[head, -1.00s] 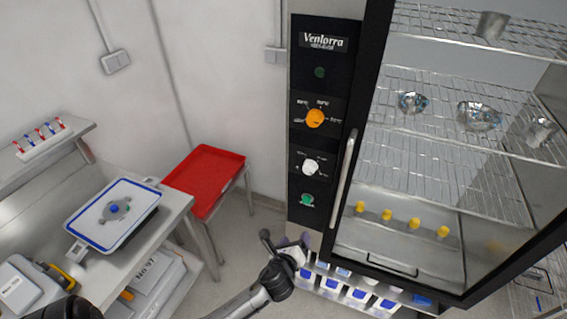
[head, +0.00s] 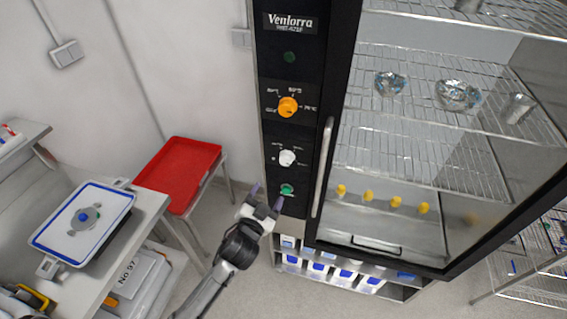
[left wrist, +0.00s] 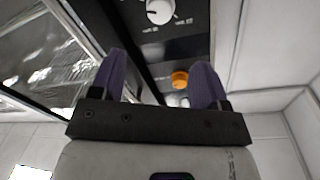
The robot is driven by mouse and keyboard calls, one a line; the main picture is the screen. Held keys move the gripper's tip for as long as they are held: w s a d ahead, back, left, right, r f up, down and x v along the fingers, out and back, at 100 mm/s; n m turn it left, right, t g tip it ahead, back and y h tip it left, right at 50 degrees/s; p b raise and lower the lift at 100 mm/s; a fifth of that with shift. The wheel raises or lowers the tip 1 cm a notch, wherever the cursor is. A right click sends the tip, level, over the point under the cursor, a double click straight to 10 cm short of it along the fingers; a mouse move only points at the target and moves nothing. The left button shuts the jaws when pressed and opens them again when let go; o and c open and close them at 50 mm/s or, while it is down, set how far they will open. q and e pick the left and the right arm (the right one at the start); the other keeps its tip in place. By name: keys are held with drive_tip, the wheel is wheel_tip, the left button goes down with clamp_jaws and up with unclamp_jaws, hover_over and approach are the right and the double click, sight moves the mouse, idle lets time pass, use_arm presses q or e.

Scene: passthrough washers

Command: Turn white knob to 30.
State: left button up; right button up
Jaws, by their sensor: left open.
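The white knob (head: 287,158) is on the black control panel, below the orange knob (head: 288,107) and above a green button (head: 287,189). It also shows at the top edge of the left wrist view (left wrist: 159,11), partly cut off. The dial marks around it are too small to read surely. My left gripper (head: 267,196) is open and empty, its purple fingers apart, just below and left of the white knob in the head view. In the left wrist view the fingers (left wrist: 160,64) point towards the panel, and the knob is beyond them, not between them. My right gripper is not in view.
The oven's vertical door handle (head: 322,167) stands right of the panel, beside the glass door. A red tray table (head: 178,172) and a metal bench with a white tray (head: 83,222) are at left. White-blue containers (head: 320,273) sit below the oven.

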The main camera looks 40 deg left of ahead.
use_arm(q)
drive_tip(key=p+x, duration=0.1)
drive_tip(key=x, duration=1.2)
drive_tip(key=shift+w+a, duration=0.15)
drive_tip(key=shift+w, duration=0.15)
drive_tip(key=c, duration=0.9)
drive_tip(key=shift+m+p, duration=0.55)
drive_tip(key=shift+m, duration=0.05)
drive_tip(key=o, duration=0.9)
drive_tip(key=b, duration=0.2)
approach(285, 162)
drive_tip(key=shift+v, duration=2.2)
